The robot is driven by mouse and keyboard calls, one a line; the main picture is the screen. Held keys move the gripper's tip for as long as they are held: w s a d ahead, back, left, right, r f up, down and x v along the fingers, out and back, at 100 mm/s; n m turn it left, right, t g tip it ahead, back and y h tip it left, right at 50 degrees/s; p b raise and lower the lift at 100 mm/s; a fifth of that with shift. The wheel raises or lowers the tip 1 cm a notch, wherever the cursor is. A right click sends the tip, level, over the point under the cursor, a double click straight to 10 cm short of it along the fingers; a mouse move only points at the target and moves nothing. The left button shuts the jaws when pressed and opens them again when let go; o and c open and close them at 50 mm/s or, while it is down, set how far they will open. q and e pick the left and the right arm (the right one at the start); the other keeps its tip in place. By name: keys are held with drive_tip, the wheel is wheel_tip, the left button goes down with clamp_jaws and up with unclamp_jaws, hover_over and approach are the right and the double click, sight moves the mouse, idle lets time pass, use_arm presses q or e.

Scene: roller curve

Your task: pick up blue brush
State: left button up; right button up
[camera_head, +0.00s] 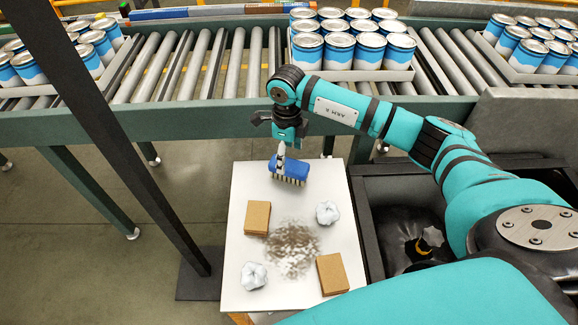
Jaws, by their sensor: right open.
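The blue brush (291,170) lies near the far edge of the white table (322,180), its dark bristles facing the near side. My right gripper (282,150) is open, pointing down right at the brush's left part. Its fingers overlap the brush in the picture; I cannot tell whether they touch it. My left gripper is not in view.
On the table are two brown blocks (257,217) (332,273), two crumpled white balls (327,212) (253,275) and a grey debris patch (291,248). Behind is a roller conveyor (235,65) with trays of cans (340,50). A dark post (95,110) stands left; a black bin (372,225) stands right.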

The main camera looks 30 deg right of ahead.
sight(289, 164)
drive_tip(key=shift+f, duration=0.5)
drive_tip(key=shift+s+f+p, duration=0.1)
drive_tip(key=shift+f+p, duration=0.3)
drive_tip(key=f, duration=0.2)
drive_tip(key=f+p, duration=0.1)
drive_tip(key=shift+d+f, duration=0.25)
drive_tip(key=shift+f, duration=0.4)
drive_tip(key=shift+c, duration=0.3)
drive_tip(key=c, duration=1.4)
drive_tip(key=r+b, duration=0.2)
drive_tip(key=r, duration=0.7)
drive_tip(key=shift+w, duration=0.2)
drive_tip(key=shift+r, duration=0.6)
